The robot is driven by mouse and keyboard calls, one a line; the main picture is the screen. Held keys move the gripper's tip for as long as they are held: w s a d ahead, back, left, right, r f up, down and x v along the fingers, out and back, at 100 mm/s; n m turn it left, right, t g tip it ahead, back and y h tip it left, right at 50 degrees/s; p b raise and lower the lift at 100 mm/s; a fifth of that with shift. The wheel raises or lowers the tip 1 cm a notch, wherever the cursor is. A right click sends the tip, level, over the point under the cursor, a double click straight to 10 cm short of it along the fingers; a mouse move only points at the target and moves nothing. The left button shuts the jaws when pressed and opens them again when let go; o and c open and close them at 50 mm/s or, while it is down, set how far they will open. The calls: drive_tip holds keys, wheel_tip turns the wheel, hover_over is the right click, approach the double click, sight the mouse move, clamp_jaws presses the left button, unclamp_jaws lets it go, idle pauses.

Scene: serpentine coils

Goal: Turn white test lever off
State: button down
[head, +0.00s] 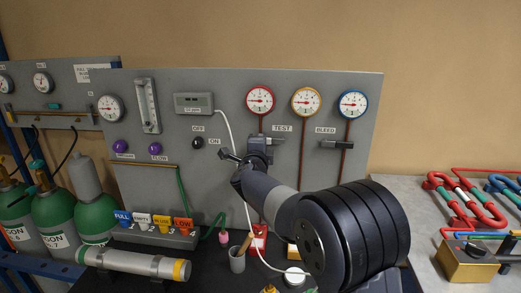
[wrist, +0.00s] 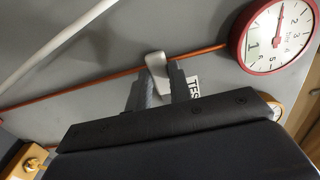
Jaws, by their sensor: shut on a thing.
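The white test lever (wrist: 157,70) shows in the wrist view as a short pale handle beside the copper pipe, next to a partly hidden TEST label (wrist: 194,87). My gripper (wrist: 158,84) has a finger on each side of it and is shut on it. In the head view my gripper (head: 258,148) is at the panel below the red-rimmed gauge (head: 260,100), left of and below the TEST label (head: 282,128). The gripper and wrist hide most of the lever there. The lever's lower end is hidden in the wrist view.
The BLEED valve (head: 337,145) sticks out from the grey panel (head: 225,90) to the right. A black knob (head: 198,143) and a white hose (head: 229,130) are to the left. Below are a grey cup (head: 237,260) and a lying cylinder (head: 130,263). Green gas bottles (head: 93,210) stand at left.

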idle(0.4)
drive_tip(key=c, duration=1.3)
unclamp_jaws()
drive_tip(key=s+b, duration=0.2)
drive_tip(key=s, duration=0.9)
drive_tip(key=shift+a+b, duration=0.15)
drive_tip(key=shift+b, duration=0.2)
drive_tip(key=shift+w, duration=0.15)
drive_tip(key=w+p, duration=0.3)
drive_tip(key=w, duration=0.7)
drive_tip(key=shift+w, duration=0.35)
